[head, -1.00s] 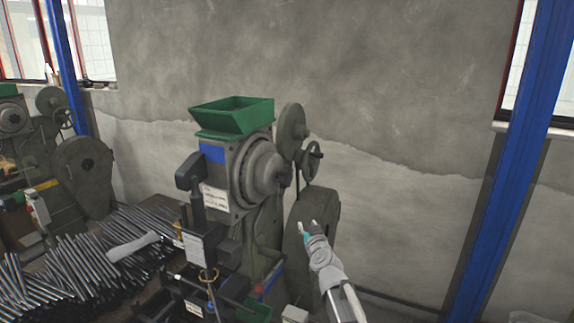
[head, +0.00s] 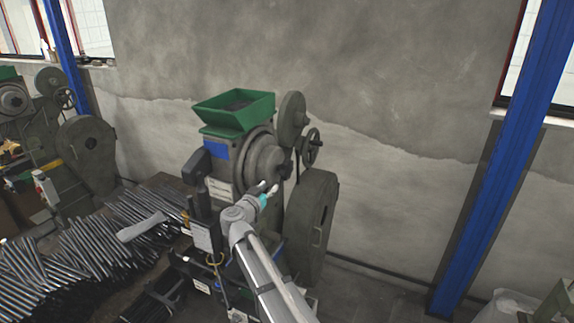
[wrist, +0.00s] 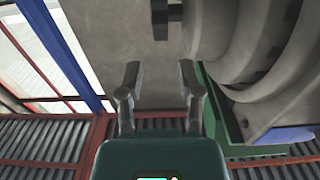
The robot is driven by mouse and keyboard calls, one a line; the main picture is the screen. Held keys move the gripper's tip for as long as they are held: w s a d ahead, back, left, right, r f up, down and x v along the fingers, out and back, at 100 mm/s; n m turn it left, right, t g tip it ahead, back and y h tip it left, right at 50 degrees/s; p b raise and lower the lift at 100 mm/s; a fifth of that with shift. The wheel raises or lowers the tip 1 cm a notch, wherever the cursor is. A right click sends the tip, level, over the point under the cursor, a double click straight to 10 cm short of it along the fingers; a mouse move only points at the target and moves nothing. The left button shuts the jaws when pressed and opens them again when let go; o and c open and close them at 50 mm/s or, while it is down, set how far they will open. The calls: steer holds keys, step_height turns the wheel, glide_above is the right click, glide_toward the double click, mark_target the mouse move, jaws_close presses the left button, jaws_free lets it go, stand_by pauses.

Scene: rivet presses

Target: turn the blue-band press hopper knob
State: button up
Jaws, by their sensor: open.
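The blue-band press stands in the middle of the head view, with a blue band (head: 215,149) under its green hopper (head: 236,113). Its round stepped housing (head: 262,155) faces right and ends in a dark knob-like hub (head: 285,171). My gripper (head: 270,188) is open and empty, just in front of and below this hub; contact cannot be told. In the wrist view my gripper (wrist: 160,70) has its fingers apart with nothing between them. The round housing (wrist: 245,45) fills the upper right there, and a dark knob-like part (wrist: 161,18) lies beyond the fingertips.
A flywheel (head: 293,120) and a handwheel (head: 311,147) sit behind the housing, with a large dark guard (head: 312,225) to the right. Metal rods (head: 95,250) lie in piles at left. Another press (head: 85,155) stands at far left. The wall side at right is mostly free.

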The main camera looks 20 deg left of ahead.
mark_target(287, 168)
steer(key=shift+w, duration=0.15)
steer(key=w, duration=1.2)
steer(key=shift+d, duration=0.35)
steer(key=shift+w+d, duration=0.15)
steer(key=shift+w, duration=0.6)
jaws_close()
